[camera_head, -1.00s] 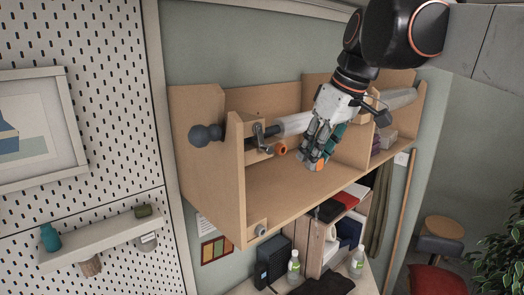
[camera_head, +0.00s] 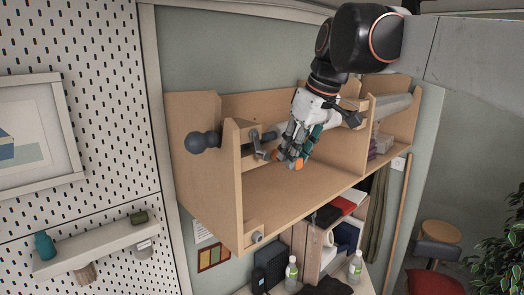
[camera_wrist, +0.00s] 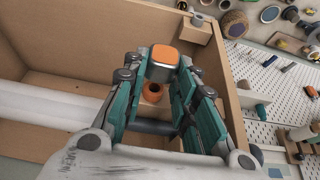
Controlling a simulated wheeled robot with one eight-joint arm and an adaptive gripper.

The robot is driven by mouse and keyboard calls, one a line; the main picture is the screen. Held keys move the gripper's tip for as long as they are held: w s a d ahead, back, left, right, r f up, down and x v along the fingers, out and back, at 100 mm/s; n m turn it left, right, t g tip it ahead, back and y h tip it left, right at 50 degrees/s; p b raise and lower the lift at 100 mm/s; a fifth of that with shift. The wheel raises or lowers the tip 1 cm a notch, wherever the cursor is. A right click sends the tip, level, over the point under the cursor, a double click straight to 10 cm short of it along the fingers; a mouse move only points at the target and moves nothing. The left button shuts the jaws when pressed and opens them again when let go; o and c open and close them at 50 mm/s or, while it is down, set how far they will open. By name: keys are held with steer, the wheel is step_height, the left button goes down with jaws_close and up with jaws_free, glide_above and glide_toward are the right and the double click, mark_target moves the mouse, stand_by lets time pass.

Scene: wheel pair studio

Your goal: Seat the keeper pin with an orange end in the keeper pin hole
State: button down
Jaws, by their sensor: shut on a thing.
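My gripper (camera_head: 292,160) is shut on the keeper pin, a grey metal cylinder with an orange end (camera_wrist: 164,58); the orange end also shows in the head view (camera_head: 299,165). The orange end points away from my wrist. An orange collar with a dark opening (camera_wrist: 152,92), which looks like the keeper pin hole, shows between the fingers in the wrist view. In the head view its edge (camera_head: 275,155) shows just left of the fingers, which hide most of it. The pin appears apart from the collar; the exact gap is unclear.
A dark shaft with a ball end (camera_head: 197,142), a grey lever (camera_head: 258,143) and a white roller (camera_wrist: 45,103) are nearby. The shelf floor below is clear.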

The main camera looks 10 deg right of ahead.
steer(key=shift+w+a, duration=0.1)
steer(key=shift+w, duration=0.1)
stand_by(0.5)
steer(key=shift+w+a, duration=0.7)
steer(key=shift+w, duration=0.35)
steer(key=c, duration=1.2)
jaws_free()
steer(key=shift+r, duration=0.1)
steer(key=v, duration=1.2)
